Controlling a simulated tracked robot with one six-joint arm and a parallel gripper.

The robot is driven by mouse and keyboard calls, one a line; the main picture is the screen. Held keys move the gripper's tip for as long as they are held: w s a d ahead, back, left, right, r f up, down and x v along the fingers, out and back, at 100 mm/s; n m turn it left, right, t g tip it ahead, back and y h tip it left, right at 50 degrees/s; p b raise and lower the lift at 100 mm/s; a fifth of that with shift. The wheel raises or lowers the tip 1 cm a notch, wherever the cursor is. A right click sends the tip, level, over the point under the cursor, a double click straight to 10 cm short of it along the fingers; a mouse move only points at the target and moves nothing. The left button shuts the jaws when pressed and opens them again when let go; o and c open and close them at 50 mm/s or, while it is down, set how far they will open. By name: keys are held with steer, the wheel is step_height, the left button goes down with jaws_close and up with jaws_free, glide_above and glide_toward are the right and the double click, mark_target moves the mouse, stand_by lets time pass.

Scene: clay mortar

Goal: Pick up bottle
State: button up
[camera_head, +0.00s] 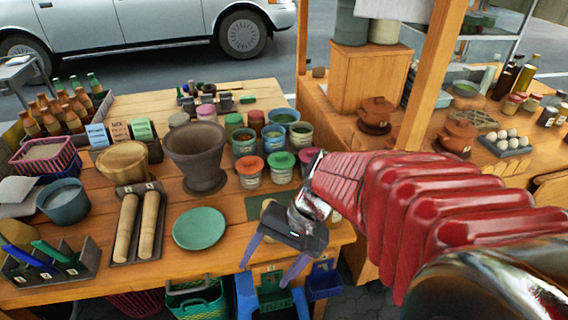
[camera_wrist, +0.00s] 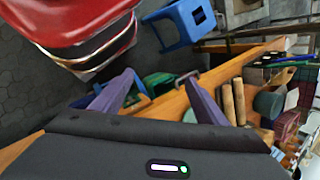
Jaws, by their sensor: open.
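Several brown bottles (camera_head: 54,118) with green or orange tops stand in a dark crate at the left end of the wooden table in the head view. Two more bottles, one dark (camera_head: 504,80) and one of yellow oil (camera_head: 524,76), stand on the counter at the far right. Which bottle is meant cannot be told. My gripper (camera_head: 270,268) is open and empty at the table's front edge, far from both groups. It also shows in the wrist view (camera_wrist: 158,82), with its two purple fingers spread; I cannot make out a bottle there.
A mortar-like pot (camera_head: 196,150), rolling pins (camera_head: 138,225), a green plate (camera_head: 199,229) and several lidded jars (camera_head: 250,172) crowd the table. A wooden post (camera_head: 432,75) stands beside the right counter. A blue stool (camera_wrist: 180,24) is on the floor.

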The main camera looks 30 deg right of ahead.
steer(key=w+d+f+m+t+y, duration=0.3)
steer(key=d+m+t, duration=0.25)
steer(key=m, duration=0.25)
steer(key=w+d+f+m+t+y, duration=0.2)
steer(key=w+d+f+m+t, duration=0.15)
steer(key=d+m, duration=0.3)
steer(key=s+d+f+m+t+h, duration=0.1)
steer(key=d+m+t+h, duration=0.3)
steer(key=d, duration=0.4)
steer(key=s+d+f+m+t+h, duration=0.2)
steer(key=d+m+h, duration=0.4)
steer(key=d+m, duration=0.3)
steer(key=shift+d+f+t, duration=0.25)
steer(key=shift+f+t, duration=0.45)
steer(key=shift+t, duration=0.3)
steer(key=shift+w, duration=0.15)
steer(key=shift+w+a, duration=0.1)
steer(key=shift+w, duration=4.15)
